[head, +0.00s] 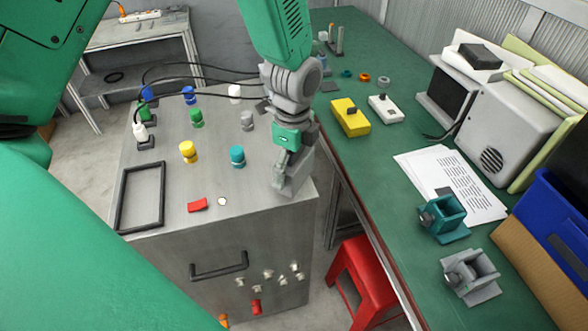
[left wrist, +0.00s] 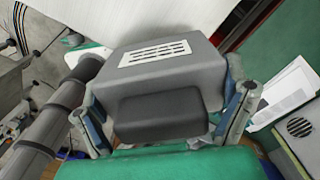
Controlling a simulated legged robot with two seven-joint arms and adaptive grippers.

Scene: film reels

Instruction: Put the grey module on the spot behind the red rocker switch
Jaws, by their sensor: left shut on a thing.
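My left gripper (head: 288,165) is shut on the grey module (head: 293,187), near the right edge of the metal cabinet's top (head: 225,180). The left wrist view shows the grey module (left wrist: 170,60) between the two fingers of the gripper (left wrist: 165,115). It has a white slotted panel and a darker grey block on its near side. The red rocker switch (head: 197,204) lies near the cabinet's front edge, left of the gripper. Bare metal shows behind the switch, up to a yellow knob (head: 188,152). I cannot tell whether the module touches the cabinet. My right gripper is not in view.
A teal knob (head: 237,156), several other knobs and a black frame (head: 141,196) stand on the cabinet. A pale disc (head: 222,201) is right of the switch. The green bench (head: 370,130) at right holds a yellow box (head: 350,117) and papers. A red stool (head: 365,280) stands between.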

